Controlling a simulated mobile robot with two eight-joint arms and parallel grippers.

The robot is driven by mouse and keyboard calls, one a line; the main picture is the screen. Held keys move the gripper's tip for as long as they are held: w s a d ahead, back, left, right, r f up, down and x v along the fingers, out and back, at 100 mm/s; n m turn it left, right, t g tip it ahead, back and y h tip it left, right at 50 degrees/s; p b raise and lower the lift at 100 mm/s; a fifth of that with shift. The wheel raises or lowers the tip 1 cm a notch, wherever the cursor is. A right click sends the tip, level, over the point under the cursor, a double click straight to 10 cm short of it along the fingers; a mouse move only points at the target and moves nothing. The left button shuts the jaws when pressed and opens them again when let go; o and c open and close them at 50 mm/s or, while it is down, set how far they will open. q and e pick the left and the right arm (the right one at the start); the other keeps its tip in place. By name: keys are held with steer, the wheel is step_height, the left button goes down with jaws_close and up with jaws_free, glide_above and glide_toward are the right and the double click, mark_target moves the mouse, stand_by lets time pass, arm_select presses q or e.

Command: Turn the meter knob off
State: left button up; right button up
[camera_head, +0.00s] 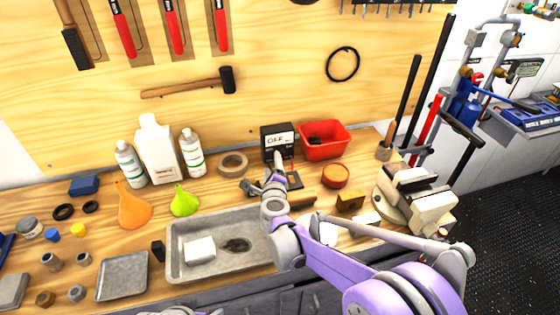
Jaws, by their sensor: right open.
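The meter (278,131) is a small black box with a white face, standing at the back of the workbench against the wooden board. Its face appears to read "OFF". My right arm reaches in from the lower right, and my right gripper (277,161) is open right in front of the meter's lower part. The gripper covers that part, so the knob is hidden and I cannot tell whether the fingers touch it. My left gripper is out of view.
A red bin (325,152) stands close right of the meter, and a tape roll (233,164) lies to its left. A metal tray (190,266) lies in front. A vise (424,202) stands at the right. White bottles (158,150) and pears (133,210) are at the left.

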steer(key=d+f+m, duration=0.1)
steer(key=d+f+m+h, duration=0.1)
steer(key=shift+s+f+m+g, duration=0.15)
steer(key=shift+s+m+g, duration=0.15)
steer(key=shift+w+d+f+h, duration=0.1)
steer(key=shift+w+f+h, duration=0.1)
steer(key=shift+h, duration=0.1)
steer(key=p+x, duration=0.1)
steer(key=x, duration=0.9)
steer(key=shift+w, duration=0.15)
jaws_close()
steer(key=shift+f, duration=0.1)
